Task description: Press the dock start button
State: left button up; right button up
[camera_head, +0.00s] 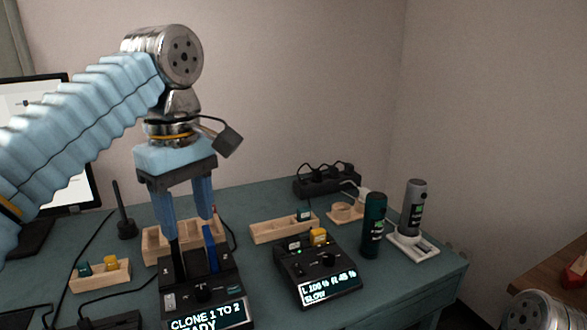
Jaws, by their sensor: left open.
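The dock (197,290) is a black box at the front centre-left. Its lit screen (207,317) reads "CLONE 1 TO 2" above "READY", cut by the bottom edge. Whether the fingertips touch the upright pieces is unclear. My right gripper is out of view.
A second black box (318,280) with a screen reading "L 100% R 45% SLOW" stands right of the dock. Wooden holders (100,276), a dark green cylinder (373,226), a grey cylinder on a white stand (413,212) and a power strip (327,180) surround them. Cables lie at left.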

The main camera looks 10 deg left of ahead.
aim_at(235, 289)
jog(key=k, duration=1)
